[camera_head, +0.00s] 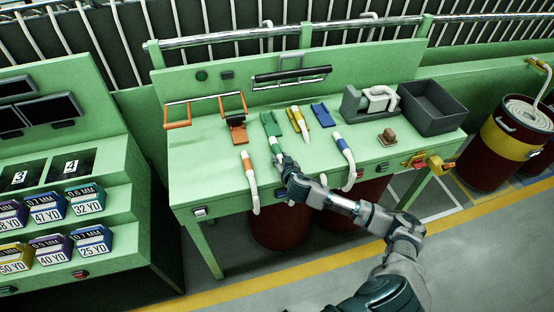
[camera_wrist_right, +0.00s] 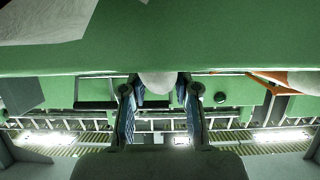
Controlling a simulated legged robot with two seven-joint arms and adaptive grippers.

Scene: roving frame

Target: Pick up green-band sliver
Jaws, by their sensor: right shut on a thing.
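My right gripper (camera_head: 285,164) reaches over the front of the green bench, in front of the green holder (camera_head: 270,124). It is shut on a white sliver. In the right wrist view the white sliver (camera_wrist_right: 157,82) shows between the two blue-padded fingers (camera_wrist_right: 160,112). My gripper hides most of this sliver in the head view, and I cannot make out its band clearly. It is in the place between the orange-band sliver (camera_head: 249,178) and the blue-band sliver (camera_head: 347,160). My left gripper is not in view.
The green bench (camera_head: 205,155) also carries an orange holder (camera_head: 236,128), a yellow holder (camera_head: 297,121) with a white sliver in it, a blue holder (camera_head: 322,114), a dark grey bin (camera_head: 432,108) and a small brown block (camera_head: 387,137). Dark red drums stand below and right.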

